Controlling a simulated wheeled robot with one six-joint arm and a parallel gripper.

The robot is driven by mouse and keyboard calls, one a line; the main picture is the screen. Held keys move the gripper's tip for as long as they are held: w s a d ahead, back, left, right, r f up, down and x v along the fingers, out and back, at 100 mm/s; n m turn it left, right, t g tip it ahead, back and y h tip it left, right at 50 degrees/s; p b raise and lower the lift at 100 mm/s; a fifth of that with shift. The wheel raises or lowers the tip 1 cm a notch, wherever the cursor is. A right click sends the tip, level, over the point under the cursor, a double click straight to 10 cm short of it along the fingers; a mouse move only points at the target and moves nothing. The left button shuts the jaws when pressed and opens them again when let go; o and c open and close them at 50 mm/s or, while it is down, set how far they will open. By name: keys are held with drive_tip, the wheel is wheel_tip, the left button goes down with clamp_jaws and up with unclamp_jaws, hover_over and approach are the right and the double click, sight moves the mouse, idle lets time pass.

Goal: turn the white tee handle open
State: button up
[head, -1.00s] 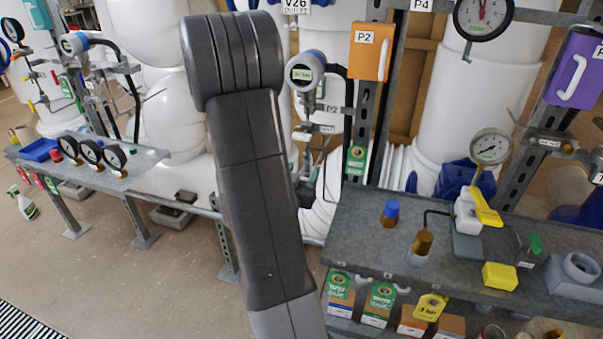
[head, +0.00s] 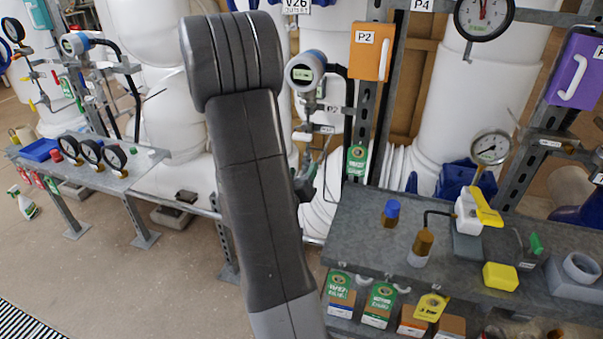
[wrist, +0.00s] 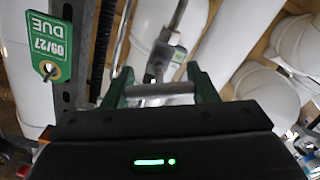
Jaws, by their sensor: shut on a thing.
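The white tee handle (wrist: 160,89) shows in the wrist view as a short pale bar lying crosswise between my green fingers. A metal stem and a grey valve body (wrist: 168,57) stand just beyond it. My gripper (wrist: 162,84) is shut on the handle, with one finger at each end of the bar. In the head view my dark arm hides most of this spot. Only a dark part of my wrist shows beside the arm, below the P2 gauge and its piping. I cannot make out the gripped handle there.
A green due-date tag (wrist: 48,45) hangs on a steel upright left of my gripper in the wrist view. In the head view, an orange P2 box (head: 371,52) and a round gauge (head: 305,71) sit above. A grey bench (head: 350,225) with a yellow-handled valve (head: 487,206) stands at right.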

drive_tip(key=n+p, duration=0.1)
drive_tip(key=n, duration=0.3)
drive_tip(key=n+p, duration=0.1)
drive_tip(key=n, duration=0.3)
drive_tip(key=n+p, duration=0.1)
drive_tip(key=n, duration=0.3)
drive_tip(key=shift+a+f+n, duration=0.15)
drive_tip(key=shift+f+n, duration=0.1)
drive_tip(key=shift+n, duration=0.05)
idle(0.4)
drive_tip(key=o, duration=1)
drive_tip(key=shift+s, duration=0.1)
drive_tip(key=b+v, duration=0.1)
drive_tip(key=v, duration=1.2)
drive_tip(key=shift+s+a+b, duration=0.1)
drive_tip(key=shift+s+b, duration=0.15)
drive_tip(key=shift+b, duration=0.05)
